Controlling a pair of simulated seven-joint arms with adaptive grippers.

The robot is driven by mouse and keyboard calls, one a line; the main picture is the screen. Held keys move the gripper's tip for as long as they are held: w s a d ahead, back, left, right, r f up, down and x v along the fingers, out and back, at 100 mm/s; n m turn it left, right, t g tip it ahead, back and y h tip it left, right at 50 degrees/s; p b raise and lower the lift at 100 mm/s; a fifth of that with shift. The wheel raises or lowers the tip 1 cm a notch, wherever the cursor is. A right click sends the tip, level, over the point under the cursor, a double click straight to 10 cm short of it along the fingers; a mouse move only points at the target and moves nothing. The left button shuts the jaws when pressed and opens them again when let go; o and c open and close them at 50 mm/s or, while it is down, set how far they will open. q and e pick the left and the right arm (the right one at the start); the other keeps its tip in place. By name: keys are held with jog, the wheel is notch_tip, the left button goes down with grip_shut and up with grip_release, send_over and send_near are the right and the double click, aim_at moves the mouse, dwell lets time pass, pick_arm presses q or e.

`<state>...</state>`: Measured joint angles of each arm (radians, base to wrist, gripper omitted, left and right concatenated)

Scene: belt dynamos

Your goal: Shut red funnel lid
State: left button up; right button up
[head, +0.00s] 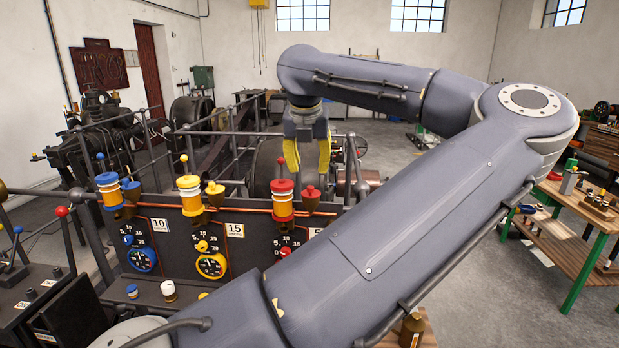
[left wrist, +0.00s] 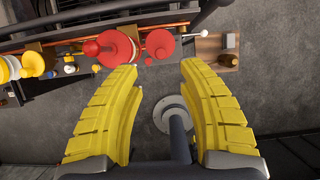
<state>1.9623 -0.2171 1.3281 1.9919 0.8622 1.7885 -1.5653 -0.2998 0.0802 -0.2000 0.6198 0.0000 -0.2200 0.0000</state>
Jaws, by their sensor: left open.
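The red funnel (head: 311,203) stands on the dark panel's top edge, beside a taller red-and-yellow container (head: 282,206). A red lid with a small knob (head: 311,191) shows at the funnel's top in the head view; its exact seating is too small to tell. In the left wrist view a round red piece (left wrist: 161,44), probably this lid, lies beyond my fingertips beside a larger red disc. My left gripper (head: 307,152) is open and empty, its yellow fingers pointing down above and behind the red pair. My right gripper is not in view.
Blue (head: 110,190) and yellow (head: 190,194) containers, each with a smaller funnel, stand farther left along the panel. Gauges (head: 211,265) face forward below. Metal railings (head: 238,150) run behind. My left arm covers the panel's right part. A wooden workbench (head: 570,205) stands right.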

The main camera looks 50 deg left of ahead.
pick_arm(q)
jog(key=shift+v, duration=1.8)
